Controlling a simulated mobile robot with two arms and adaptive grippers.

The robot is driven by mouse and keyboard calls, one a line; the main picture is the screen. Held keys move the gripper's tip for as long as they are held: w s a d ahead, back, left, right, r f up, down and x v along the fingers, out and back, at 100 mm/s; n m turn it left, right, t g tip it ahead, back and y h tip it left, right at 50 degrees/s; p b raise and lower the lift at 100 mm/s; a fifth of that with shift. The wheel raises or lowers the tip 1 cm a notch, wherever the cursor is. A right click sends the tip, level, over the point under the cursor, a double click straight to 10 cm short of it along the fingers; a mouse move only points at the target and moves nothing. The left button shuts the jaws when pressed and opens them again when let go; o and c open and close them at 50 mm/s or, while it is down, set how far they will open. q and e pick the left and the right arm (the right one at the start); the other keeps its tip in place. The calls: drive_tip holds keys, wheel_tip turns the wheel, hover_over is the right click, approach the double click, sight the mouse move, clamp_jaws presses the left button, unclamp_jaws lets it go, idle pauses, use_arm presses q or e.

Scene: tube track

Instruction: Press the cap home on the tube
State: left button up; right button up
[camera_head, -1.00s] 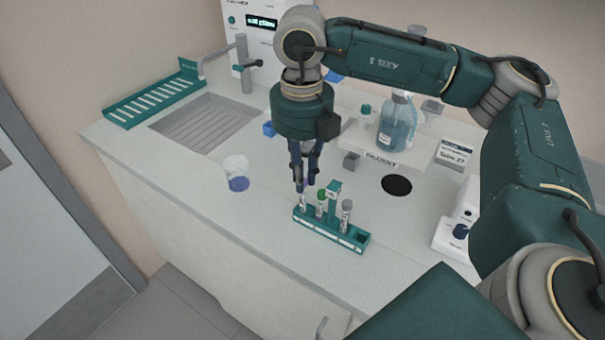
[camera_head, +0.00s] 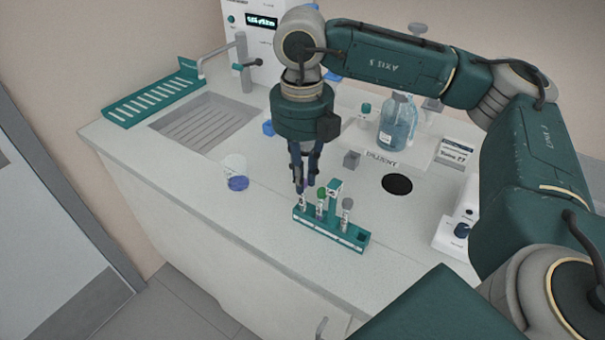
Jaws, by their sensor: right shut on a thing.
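A teal rack (camera_head: 333,236) stands on the white counter and holds several upright tubes. The leftmost tube (camera_head: 303,203) is directly below my right gripper (camera_head: 304,184), which comes down from above. The gripper is shut on a small purple cap, mostly hidden between the fingers, at the top of this tube. Whether the cap is fully seated cannot be told. My left gripper is not in view.
A clear cup with a blue base (camera_head: 237,180) stands left of the rack. A sink (camera_head: 205,124) and a teal drying rack (camera_head: 155,97) are further left. A blue bottle (camera_head: 394,122) stands on a white tray behind. A black round hole (camera_head: 397,184) lies to the right.

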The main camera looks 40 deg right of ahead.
drive_tip(key=o, duration=0.8)
drive_tip(key=shift+c, duration=0.2)
wheel_tip(320, 180, up, 12)
idle(0.4)
drive_tip(key=shift+a, duration=0.1)
idle(0.6)
